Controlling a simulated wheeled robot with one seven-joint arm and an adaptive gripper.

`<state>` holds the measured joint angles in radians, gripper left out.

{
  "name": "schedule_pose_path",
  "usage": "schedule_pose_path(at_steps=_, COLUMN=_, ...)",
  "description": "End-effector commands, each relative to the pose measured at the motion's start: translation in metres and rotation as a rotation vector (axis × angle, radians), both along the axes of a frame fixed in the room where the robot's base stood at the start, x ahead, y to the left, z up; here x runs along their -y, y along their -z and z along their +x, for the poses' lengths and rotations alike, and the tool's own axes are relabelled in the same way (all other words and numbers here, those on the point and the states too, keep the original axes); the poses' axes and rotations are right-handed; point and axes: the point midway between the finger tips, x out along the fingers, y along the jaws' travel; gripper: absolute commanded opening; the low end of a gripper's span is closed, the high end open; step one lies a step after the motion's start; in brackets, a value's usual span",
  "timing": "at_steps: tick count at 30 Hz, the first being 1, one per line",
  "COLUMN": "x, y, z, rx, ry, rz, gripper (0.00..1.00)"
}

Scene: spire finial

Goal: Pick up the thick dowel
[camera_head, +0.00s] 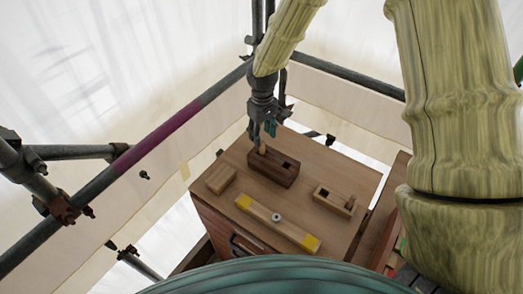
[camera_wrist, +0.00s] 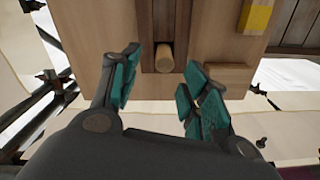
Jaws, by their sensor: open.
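The thick dowel (camera_wrist: 164,60) is a round, light-wood peg that stands up from a dark brown wooden block (camera_wrist: 144,25). In the head view the dowel (camera_head: 262,149) shows at the left end of that block (camera_head: 274,173), beside a dark, open slot. My gripper (camera_wrist: 161,74) is open. In the wrist view its teal finger pads lie to the left and right of the dowel, with gaps on both sides. In the head view my gripper (camera_head: 264,136) is just over the dowel; its fingers partly hide that end of the block.
On the wooden cabinet top (camera_head: 325,160) are a plain light block (camera_head: 221,179), a bar with yellow ends (camera_head: 265,213) and a small tan block with a slot and peg (camera_head: 328,197). Scaffold pipes (camera_head: 165,128) and white sheeting surround the cabinet.

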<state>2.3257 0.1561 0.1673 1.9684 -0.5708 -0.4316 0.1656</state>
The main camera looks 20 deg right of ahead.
Motion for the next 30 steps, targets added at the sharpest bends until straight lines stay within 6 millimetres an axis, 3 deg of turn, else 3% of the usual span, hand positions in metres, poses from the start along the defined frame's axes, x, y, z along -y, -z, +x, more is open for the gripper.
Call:
schedule_pose_path(at_steps=15, x=-0.003, y=0.042, z=-0.007, rx=-0.002, ry=-0.002, rz=0.0, gripper=0.46)
schedule_pose_path(at_steps=27, x=-0.003, y=0.051, z=-0.007, rx=-0.001, ry=-0.001, rz=0.0, gripper=0.46)
schedule_pose_path(at_steps=28, x=-0.003, y=0.051, z=-0.007, rx=-0.001, ry=-0.001, rz=0.0, gripper=0.44)
schedule_pose_path(at_steps=30, x=-0.003, y=0.051, z=-0.007, rx=-0.001, ry=-0.001, rz=0.0, gripper=0.31)
